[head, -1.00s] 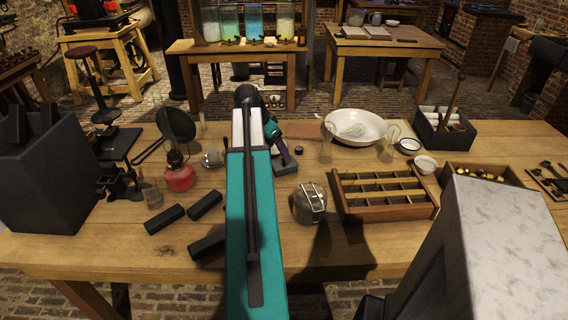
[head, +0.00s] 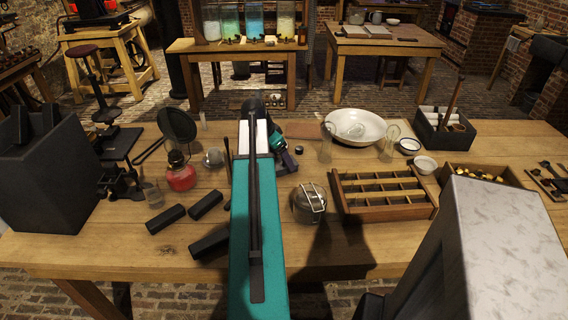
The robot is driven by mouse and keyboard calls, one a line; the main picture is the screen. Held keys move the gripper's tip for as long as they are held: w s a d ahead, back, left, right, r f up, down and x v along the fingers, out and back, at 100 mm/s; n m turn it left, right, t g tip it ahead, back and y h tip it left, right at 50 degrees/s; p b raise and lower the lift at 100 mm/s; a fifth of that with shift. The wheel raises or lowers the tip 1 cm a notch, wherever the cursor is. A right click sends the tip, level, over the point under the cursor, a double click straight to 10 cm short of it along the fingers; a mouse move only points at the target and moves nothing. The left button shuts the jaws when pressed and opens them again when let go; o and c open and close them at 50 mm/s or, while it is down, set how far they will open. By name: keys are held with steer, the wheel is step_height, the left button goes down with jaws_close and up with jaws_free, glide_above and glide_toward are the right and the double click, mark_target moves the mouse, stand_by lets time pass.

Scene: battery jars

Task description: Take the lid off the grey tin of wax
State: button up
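Two grey metal things could be the tin; I cannot tell which holds wax. A round grey tin-like vessel (head: 308,204) with wire over its top stands on the near middle of the bench, right of my arm. A smaller round grey tin (head: 213,157) lies farther back, left of my arm. No lid shows clearly apart from either one. My teal arm reaches forward over the bench between them. My wrist and gripper (head: 284,160) are at its far end, low over the bench and behind the wire-topped vessel. The fingers are too small and dark to read.
A wooden compartment tray (head: 432,212) stands to the right, with a white bowl (head: 356,127) and glass vessels behind. A red burner (head: 180,174), a strainer (head: 177,124) and dark bars (head: 165,219) lie left. The bench's front edge has some free room.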

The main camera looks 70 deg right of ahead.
mark_target(281, 163)
steer(key=c, duration=1.1)
steer(key=shift+r+b, duration=0.55)
steer(key=shift+r, duration=4.45)
